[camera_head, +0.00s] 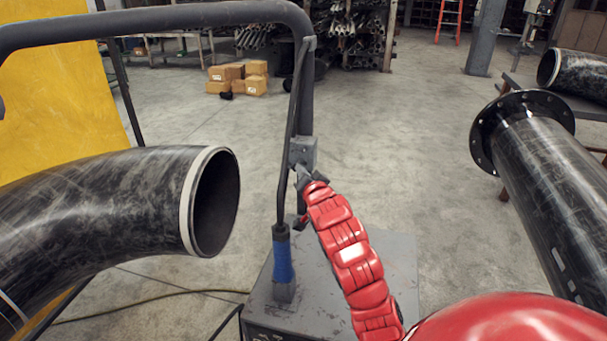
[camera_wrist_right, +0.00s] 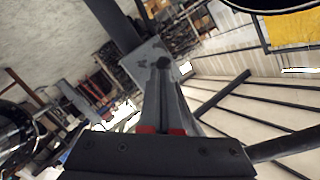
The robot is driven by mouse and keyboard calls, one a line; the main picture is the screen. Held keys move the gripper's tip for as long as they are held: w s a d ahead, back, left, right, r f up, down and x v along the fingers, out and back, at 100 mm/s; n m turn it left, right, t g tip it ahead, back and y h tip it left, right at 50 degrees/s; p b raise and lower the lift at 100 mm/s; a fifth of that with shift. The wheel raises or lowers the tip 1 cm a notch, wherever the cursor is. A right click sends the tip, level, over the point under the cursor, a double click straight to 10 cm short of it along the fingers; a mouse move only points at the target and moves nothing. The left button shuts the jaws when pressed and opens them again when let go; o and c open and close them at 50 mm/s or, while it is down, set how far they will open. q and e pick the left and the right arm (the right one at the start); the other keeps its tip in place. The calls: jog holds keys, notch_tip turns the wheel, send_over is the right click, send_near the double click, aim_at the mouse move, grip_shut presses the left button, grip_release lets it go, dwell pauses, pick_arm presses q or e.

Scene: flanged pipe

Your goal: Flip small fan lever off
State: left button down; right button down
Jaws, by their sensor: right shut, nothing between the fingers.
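A small grey switch box (camera_head: 303,152) is fixed to the upright post of the grey frame. My right gripper (camera_head: 300,171) is at the end of the red arm, just below and in front of this box. In the right wrist view the gripper (camera_wrist_right: 162,66) is shut, with its fingers together and nothing between them. The small lever itself is not clearly visible. My left gripper is not in view.
A black pipe elbow (camera_head: 110,200) opens toward the post from the left. A flanged black pipe (camera_head: 545,170) stands at the right. A blue-handled bar (camera_head: 283,262) rises beside the post from a grey base (camera_head: 390,262). Cardboard boxes (camera_head: 237,77) lie far behind on open floor.

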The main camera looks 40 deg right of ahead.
jog(key=shift+f+n+t+h+b, duration=0.5)
jog(key=shift+f+n+t+b, duration=0.55)
jog(key=shift+b, duration=1.8)
jog(key=shift+f+t+b, duration=0.2)
jog(key=shift+t+b, duration=0.2)
jog(key=shift+t, duration=0.05)
